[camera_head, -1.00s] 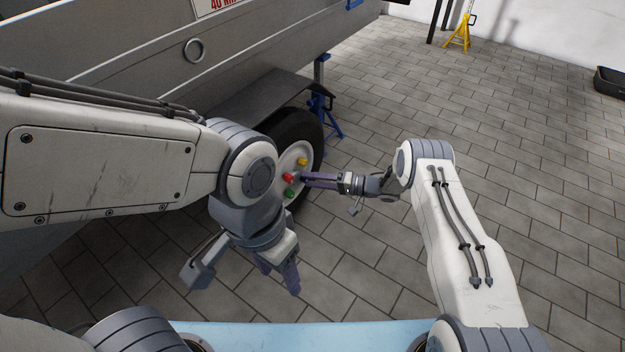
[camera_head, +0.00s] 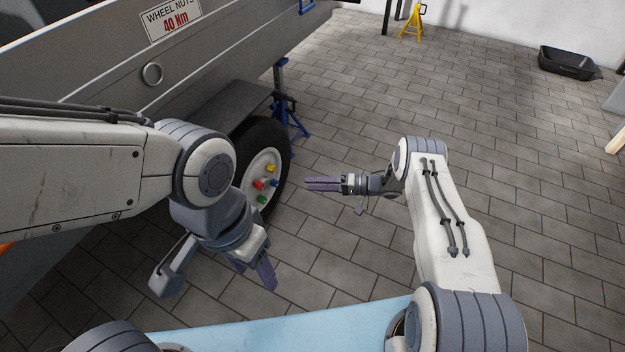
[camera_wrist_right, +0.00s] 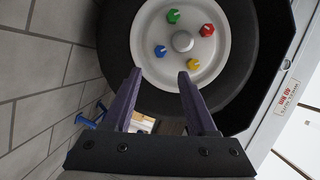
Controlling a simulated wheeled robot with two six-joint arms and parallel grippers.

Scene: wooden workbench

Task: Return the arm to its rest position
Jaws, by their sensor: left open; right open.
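My right gripper (camera_head: 322,184) is open and empty, pointing left toward the trailer wheel (camera_head: 262,165), with a clear gap of floor between. In the right wrist view its two purple fingers (camera_wrist_right: 158,90) are spread apart with nothing between them, below the wheel's white hub (camera_wrist_right: 146,48). Green (camera_wrist_right: 173,16), red (camera_wrist_right: 207,30), yellow (camera_wrist_right: 193,65) and blue (camera_wrist_right: 160,51) nuts sit on the hub around a grey centre cap. My left gripper (camera_head: 256,270) hangs downward, open and empty, at the lower left in front of the wheel.
The grey trailer body (camera_head: 110,75) with a wheel nut sign (camera_head: 172,20) fills the upper left. A blue stand (camera_head: 286,108) is behind the wheel. A yellow stand (camera_head: 412,22) and a black tray (camera_head: 568,63) are far back.

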